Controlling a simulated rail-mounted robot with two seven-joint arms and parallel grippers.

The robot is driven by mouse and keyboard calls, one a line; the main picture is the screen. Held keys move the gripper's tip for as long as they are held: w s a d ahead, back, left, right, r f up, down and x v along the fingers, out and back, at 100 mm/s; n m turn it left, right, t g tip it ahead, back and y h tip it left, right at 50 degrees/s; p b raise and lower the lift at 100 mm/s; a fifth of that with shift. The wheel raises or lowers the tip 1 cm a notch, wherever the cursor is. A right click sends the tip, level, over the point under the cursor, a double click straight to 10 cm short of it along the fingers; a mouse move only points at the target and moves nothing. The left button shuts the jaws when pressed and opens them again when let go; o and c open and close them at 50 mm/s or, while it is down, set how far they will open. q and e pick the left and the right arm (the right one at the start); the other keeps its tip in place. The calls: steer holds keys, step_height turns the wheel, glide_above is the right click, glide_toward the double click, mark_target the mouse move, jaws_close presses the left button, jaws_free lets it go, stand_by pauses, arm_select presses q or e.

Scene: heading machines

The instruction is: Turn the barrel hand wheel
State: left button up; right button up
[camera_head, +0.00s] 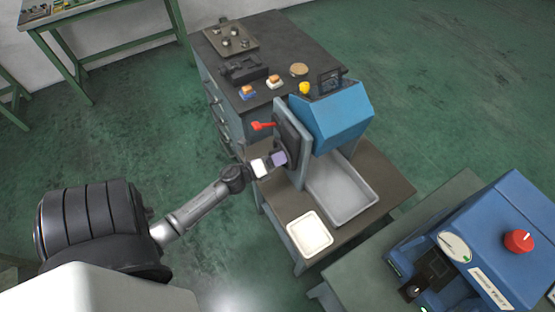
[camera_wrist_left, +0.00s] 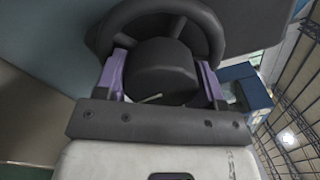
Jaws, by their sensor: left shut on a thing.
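The barrel hand wheel (camera_wrist_left: 213,30) is dark, with a thick round rim and a broad round hub. It fills the upper middle of the left wrist view. In the head view the dark wheel (camera_head: 290,133) is on the near-left face of the blue-topped machine (camera_head: 335,115), partly hidden by my gripper. My left gripper (camera_head: 279,158) reaches it from the left. In the left wrist view its purple fingers (camera_wrist_left: 163,64) stand on both sides of the hub, shut on the wheel. Exact finger contact is partly hidden. My right gripper does not show.
A red lever (camera_head: 262,126) sticks out just above the gripper. A grey tray (camera_head: 345,208) and a white tray (camera_head: 310,234) lie below the machine. A dark-topped cabinet (camera_head: 270,55) with small parts stands behind. A blue test machine (camera_head: 500,240) is at the right.

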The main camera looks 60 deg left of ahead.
arm_select(q)
steer(key=shift+m+b, duration=0.3)
steer(key=shift+m, duration=0.5)
steer(key=o, duration=0.9)
steer(key=shift+s, duration=0.1)
steer(key=shift+s, duration=0.3)
steer(key=s+b, duration=0.1)
steer(key=s, duration=1.2)
steer(key=shift+b, duration=0.35)
